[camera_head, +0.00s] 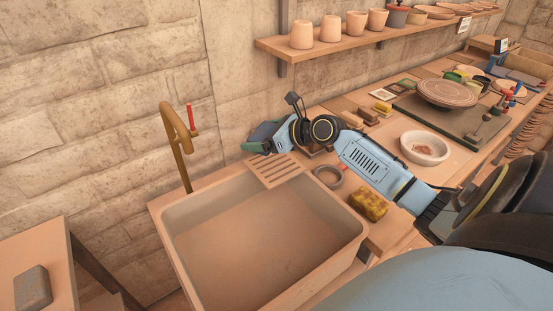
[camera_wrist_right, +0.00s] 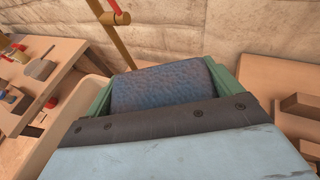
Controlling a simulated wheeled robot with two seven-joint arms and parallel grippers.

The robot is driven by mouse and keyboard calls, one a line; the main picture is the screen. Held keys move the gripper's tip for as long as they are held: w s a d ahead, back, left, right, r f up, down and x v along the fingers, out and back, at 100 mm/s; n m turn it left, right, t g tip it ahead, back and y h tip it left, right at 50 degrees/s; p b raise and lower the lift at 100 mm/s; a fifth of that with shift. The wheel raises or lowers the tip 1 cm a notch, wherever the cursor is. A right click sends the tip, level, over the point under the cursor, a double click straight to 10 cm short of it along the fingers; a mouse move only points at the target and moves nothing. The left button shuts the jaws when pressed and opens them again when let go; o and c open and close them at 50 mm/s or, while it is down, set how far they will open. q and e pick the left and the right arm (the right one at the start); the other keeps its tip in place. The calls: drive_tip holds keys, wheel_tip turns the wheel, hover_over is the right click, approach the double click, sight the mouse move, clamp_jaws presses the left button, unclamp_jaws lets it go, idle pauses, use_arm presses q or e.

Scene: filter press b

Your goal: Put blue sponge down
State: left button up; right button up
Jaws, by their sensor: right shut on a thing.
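The blue sponge (camera_wrist_right: 165,84) shows large in the right wrist view, a blue-grey textured block between two green fingers. My right gripper (camera_head: 262,137) is shut on it and reaches in from the right in the head view. There it is above the back right corner of the sink, by the slatted wooden rack (camera_head: 279,171). The sponge is mostly hidden by the gripper in the head view. I cannot tell whether the sponge touches the surface below. My left gripper is not in view.
A large empty sink (camera_head: 255,240) with a brass tap (camera_head: 178,140) is at the centre. A yellow sponge (camera_head: 369,203), a grey ring (camera_head: 327,177) and a white bowl (camera_head: 424,148) are on the counter to the right. A shelf (camera_head: 350,42) with several pots is on the wall above.

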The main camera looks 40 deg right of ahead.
drive_tip(key=d, duration=0.2)
drive_tip(key=d+m, duration=0.1)
drive_tip(key=shift+w+d+f+h, duration=0.25)
drive_tip(key=shift+w+d+h, duration=0.1)
drive_tip(key=shift+h, duration=0.05)
drive_tip(key=b, duration=0.2)
hover_over(271, 163)
wheel_tip(271, 163, down, 4)
drive_tip(key=shift+d+f, duration=0.1)
wheel_tip(271, 163, down, 4)
drive_tip(key=shift+f+b, duration=0.25)
drive_tip(key=shift+b, duration=0.5)
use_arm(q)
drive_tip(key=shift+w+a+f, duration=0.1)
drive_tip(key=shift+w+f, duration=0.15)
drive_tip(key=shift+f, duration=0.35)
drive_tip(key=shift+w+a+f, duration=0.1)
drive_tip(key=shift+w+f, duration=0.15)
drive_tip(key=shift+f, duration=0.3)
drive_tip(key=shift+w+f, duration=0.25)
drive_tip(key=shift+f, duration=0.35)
use_arm(e)
drive_tip(key=shift+f, duration=0.45)
drive_tip(key=shift+f, duration=0.15)
drive_tip(key=o, duration=0.7)
